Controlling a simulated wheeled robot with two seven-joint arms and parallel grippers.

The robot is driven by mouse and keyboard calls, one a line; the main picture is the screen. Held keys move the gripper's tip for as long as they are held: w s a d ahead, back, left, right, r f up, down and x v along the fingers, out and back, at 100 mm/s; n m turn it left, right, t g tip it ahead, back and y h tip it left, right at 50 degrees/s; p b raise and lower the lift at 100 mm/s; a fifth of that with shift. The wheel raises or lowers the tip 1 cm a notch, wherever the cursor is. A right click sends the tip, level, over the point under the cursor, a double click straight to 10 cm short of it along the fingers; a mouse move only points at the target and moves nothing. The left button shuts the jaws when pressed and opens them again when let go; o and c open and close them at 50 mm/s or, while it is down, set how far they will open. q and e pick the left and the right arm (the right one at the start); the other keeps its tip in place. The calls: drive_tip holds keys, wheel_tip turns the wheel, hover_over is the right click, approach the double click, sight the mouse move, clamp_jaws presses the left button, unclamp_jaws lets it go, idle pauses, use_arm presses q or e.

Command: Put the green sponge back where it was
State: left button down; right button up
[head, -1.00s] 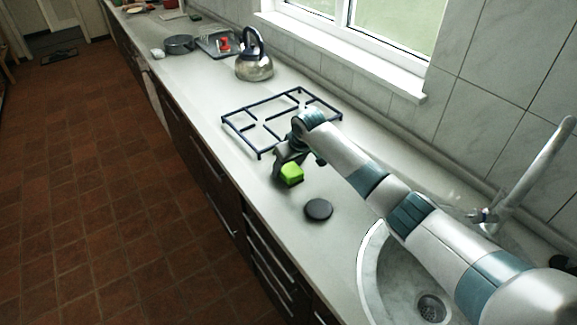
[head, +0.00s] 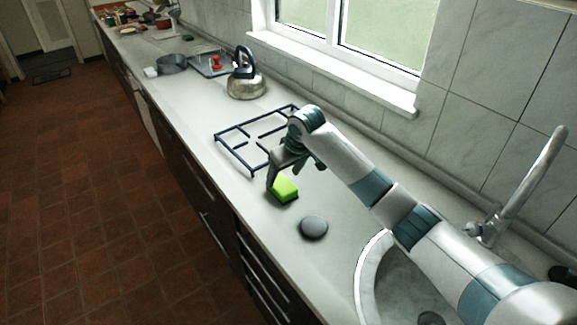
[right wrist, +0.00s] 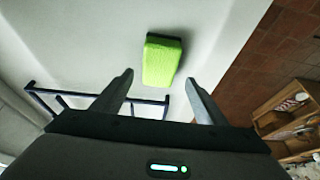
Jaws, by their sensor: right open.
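The green sponge (head: 285,188) lies on the light countertop between the hob grate and a round grey disc, near the front edge. My right gripper (head: 296,176) is open just beside and above it, on its far side in the head view. In the right wrist view the sponge (right wrist: 161,61) shows beyond the two spread fingertips (right wrist: 160,78), roughly between them, with nothing held. Whether a finger touches the sponge I cannot tell. My left gripper is not in view.
The dark hob grate (head: 255,138) is just behind the gripper. The grey disc (head: 314,227) lies nearer, then the sink (head: 371,275) and faucet (head: 525,185). A kettle (head: 246,84) and a dark pan (head: 172,64) stand farther along. The countertop between grate and front edge is clear.

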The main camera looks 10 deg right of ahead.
drive_tip(key=v, duration=0.6)
drive_tip(key=shift+b, duration=0.4)
drive_tip(key=shift+w, duration=0.1)
